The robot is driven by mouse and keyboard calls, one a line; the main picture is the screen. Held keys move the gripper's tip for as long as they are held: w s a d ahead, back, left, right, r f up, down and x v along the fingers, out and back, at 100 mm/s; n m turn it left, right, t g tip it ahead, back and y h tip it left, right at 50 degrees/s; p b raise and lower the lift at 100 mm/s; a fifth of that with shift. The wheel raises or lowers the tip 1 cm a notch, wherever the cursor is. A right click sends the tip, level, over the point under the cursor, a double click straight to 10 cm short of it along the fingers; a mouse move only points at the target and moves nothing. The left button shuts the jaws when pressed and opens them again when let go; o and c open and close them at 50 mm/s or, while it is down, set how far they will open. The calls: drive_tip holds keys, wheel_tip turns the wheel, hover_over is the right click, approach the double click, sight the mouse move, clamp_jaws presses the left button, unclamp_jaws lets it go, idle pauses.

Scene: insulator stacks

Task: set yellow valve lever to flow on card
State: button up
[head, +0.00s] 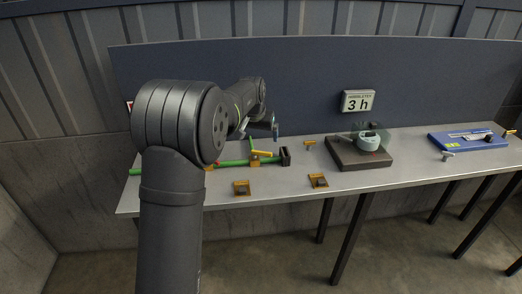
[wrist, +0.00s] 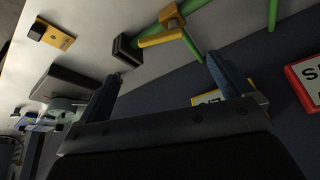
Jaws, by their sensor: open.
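The yellow valve lever (head: 262,153) sits on a green pipe (head: 235,163) that runs along the left part of the table. In the wrist view the lever (wrist: 160,39) lies beside the dark block at the pipe's end, beyond my fingertips. My gripper (head: 275,128) is above and behind the pipe, near the back panel. In the wrist view its two blue fingers (wrist: 164,70) are spread with nothing between them, apart from the lever. A yellow-edged card (wrist: 208,98) on the back panel is partly hidden by one finger; I cannot read its flow setting.
A dark base with a round pale device (head: 368,142) is right of the pipe. A blue panel (head: 468,141) lies at far right.

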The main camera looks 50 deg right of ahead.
sight(262, 152)
drive_tip(key=x, duration=1)
drive_tip(key=shift+d+f, duration=0.2)
drive_tip(key=c, duration=1.4)
drive_tip(key=shift+w+d+n+t, duration=0.1)
drive_tip(key=shift+d+n+t, duration=0.15)
drive_tip(key=shift+n, duration=0.55)
drive_tip(key=o, duration=1.4)
drive_tip(key=shift+a, duration=0.1)
